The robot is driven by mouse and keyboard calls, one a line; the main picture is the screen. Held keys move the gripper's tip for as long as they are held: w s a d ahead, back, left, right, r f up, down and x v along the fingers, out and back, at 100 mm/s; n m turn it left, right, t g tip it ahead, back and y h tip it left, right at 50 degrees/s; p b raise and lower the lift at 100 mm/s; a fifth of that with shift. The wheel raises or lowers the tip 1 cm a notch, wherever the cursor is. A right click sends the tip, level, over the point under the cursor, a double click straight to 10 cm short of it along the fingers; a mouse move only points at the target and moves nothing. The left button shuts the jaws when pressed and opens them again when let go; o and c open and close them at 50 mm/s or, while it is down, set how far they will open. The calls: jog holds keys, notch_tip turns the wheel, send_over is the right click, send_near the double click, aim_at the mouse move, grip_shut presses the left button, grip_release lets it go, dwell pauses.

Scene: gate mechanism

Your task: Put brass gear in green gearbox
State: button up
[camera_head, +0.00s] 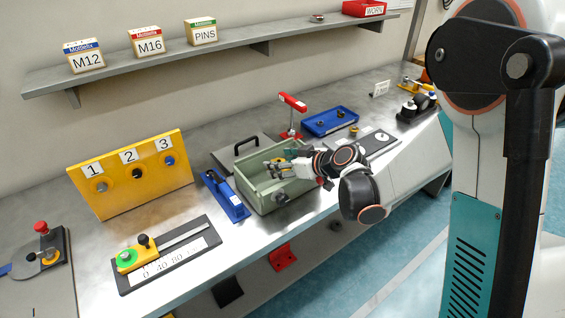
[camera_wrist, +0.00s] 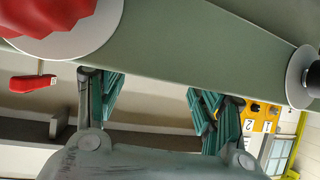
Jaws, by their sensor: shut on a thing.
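The green gearbox (camera_head: 258,199) stands open on the bench, with a dark knob on its front wall. My gripper (camera_head: 272,164) is over or just inside its open top, in the head view. A small yellowish piece, seemingly the brass gear (camera_head: 281,161), shows between the fingers, and my gripper is shut on it. How deep it sits is hard to tell. In the wrist view the two teal fingers (camera_wrist: 158,100) stand apart, beside the green gearbox wall (camera_wrist: 200,62). The gear cannot be made out there.
A grey plate with a black handle (camera_head: 246,147) lies behind the gearbox. A blue vise-like tool (camera_head: 226,195) is close on its left, a red-handled clamp (camera_head: 292,103) and blue tray (camera_head: 330,121) behind right. A yellow numbered panel (camera_head: 130,190) stands at left.

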jog(key=shift+f, duration=0.2)
jog(key=o, duration=1.3)
jog(key=shift+r+p, duration=0.4)
jog(key=shift+r, duration=0.05)
jog(key=p+v, duration=0.3)
jog(key=v, duration=0.9)
jog(key=shift+r, duration=0.15)
jog(key=shift+s+d+r+m+g+h, duration=0.25)
jog(key=shift+s+d+r+m+h, duration=1.4)
jog(key=shift+s, duration=2.2)
jog(key=shift+s+d+r+m+g+h, duration=0.2)
jog(key=shift+s+d+r+m+h, duration=1.45)
jog(key=shift+s, duration=2.15)
jog(key=shift+s+d+r+m+g+h, duration=0.25)
jog(key=shift+s+d+r+m+h, duration=1.4)
jog(key=shift+s, duration=2.2)
